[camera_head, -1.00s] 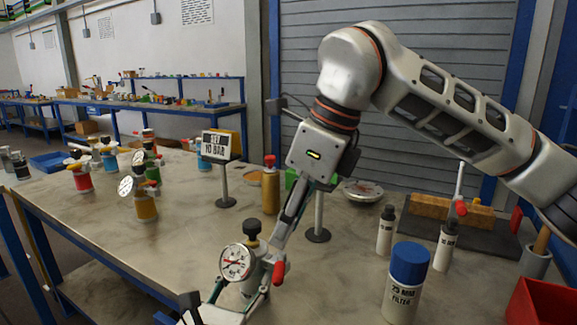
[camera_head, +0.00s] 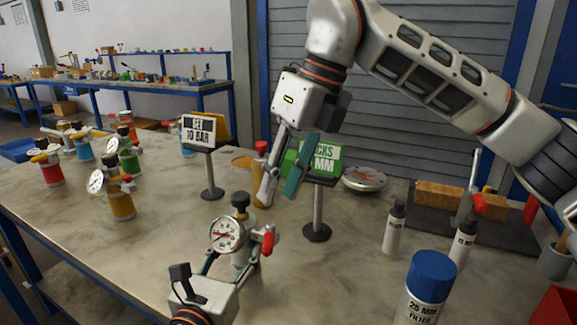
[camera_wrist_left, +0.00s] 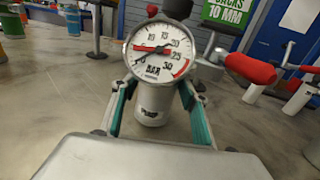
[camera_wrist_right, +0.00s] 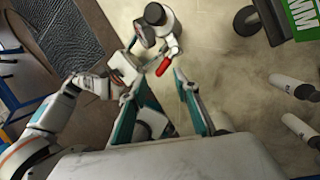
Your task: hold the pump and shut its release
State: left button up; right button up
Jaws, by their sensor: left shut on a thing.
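The pump is a silver cylinder with a round dial gauge (camera_head: 226,235), a black knob (camera_head: 240,201) on top and a red-handled lever (camera_head: 269,240) at its right side. My left gripper (camera_head: 231,268) is shut around the pump's silver body (camera_wrist_left: 152,103), below the gauge, and the pump stands upright. The red handle (camera_wrist_left: 250,68) sticks out to the right in the left wrist view. My right gripper (camera_head: 279,198) is open and empty above and behind the pump, apart from the lever. In the right wrist view the red handle (camera_wrist_right: 163,66) shows just beyond its fingertips.
A "SET 10 BAR" sign (camera_head: 200,131) and a green sign (camera_head: 322,158) on a post stand behind the pump. A blue-capped filter bottle (camera_head: 428,287) and white bottles (camera_head: 395,227) stand to the right. Coloured gauge vessels (camera_head: 120,200) stand to the left.

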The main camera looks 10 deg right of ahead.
jog(key=w+m, duration=0.1)
jog(key=m, duration=0.3)
jog(key=w+d+m+g, duration=0.1)
jog(key=m, duration=0.3)
jog(key=w+r+m+g+y, duration=0.1)
jog(key=m, duration=0.3)
jog(key=shift+d+m, duration=0.3)
jog(key=shift+d, duration=0.05)
